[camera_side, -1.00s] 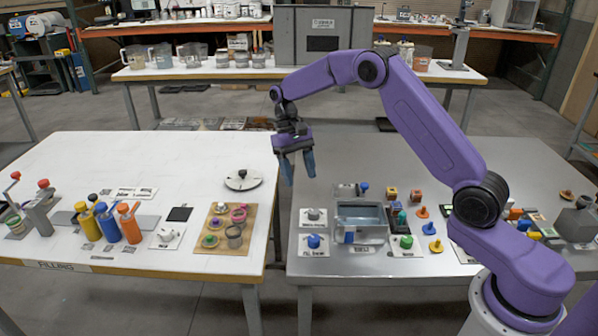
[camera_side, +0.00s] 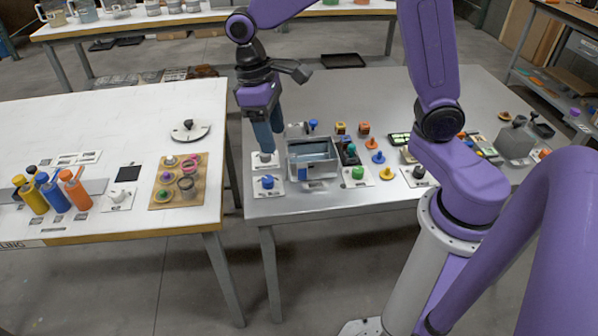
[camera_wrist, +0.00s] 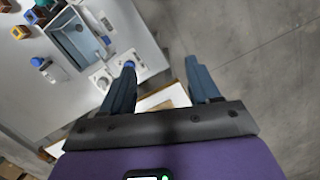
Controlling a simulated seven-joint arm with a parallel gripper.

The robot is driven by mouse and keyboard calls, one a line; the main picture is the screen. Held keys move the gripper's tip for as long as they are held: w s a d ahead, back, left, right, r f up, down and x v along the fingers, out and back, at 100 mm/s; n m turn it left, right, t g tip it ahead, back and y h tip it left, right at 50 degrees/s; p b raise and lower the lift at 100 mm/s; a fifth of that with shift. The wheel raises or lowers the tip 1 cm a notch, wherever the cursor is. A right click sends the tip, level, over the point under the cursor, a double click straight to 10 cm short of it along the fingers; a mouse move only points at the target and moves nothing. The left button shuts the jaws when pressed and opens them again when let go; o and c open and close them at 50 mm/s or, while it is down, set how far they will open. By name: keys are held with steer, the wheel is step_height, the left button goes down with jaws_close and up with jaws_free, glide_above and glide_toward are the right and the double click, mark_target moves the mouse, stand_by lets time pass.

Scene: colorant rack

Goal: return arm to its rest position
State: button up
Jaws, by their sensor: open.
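My arm is purple and reaches in from the right in the side view. My gripper (camera_side: 268,146) has blue fingers pointing down. It hangs over the left edge of the grey metal table (camera_side: 315,203), near the grey knob. In the wrist view my gripper (camera_wrist: 162,88) has its two blue fingers spread wide apart with nothing between them. Below it the wrist view shows table edge and floor. I cannot tell the exact height of the fingertips above the table.
A metal basin (camera_side: 314,160) stands close right of my gripper. A blue knob (camera_side: 268,182) sits in front. Several coloured knobs lie further right. The white table (camera_side: 90,119) to the left holds coloured bottles (camera_side: 54,193) and a wooden board (camera_side: 160,199). A gap separates the tables.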

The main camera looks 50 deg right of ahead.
steer(key=s+d+n+t, duration=0.1)
steer(key=s+d+n, duration=0.1)
steer(key=s, duration=0.8)
steer(key=s+d+n+t+y, duration=0.1)
steer(key=s+d+n, duration=0.2)
steer(key=s, duration=0.7)
steer(key=n, duration=0.2)
steer(key=shift+s+d+f+n, duration=0.15)
steer(key=shift+s+f+n, duration=0.1)
steer(key=shift+s+n, duration=0.1)
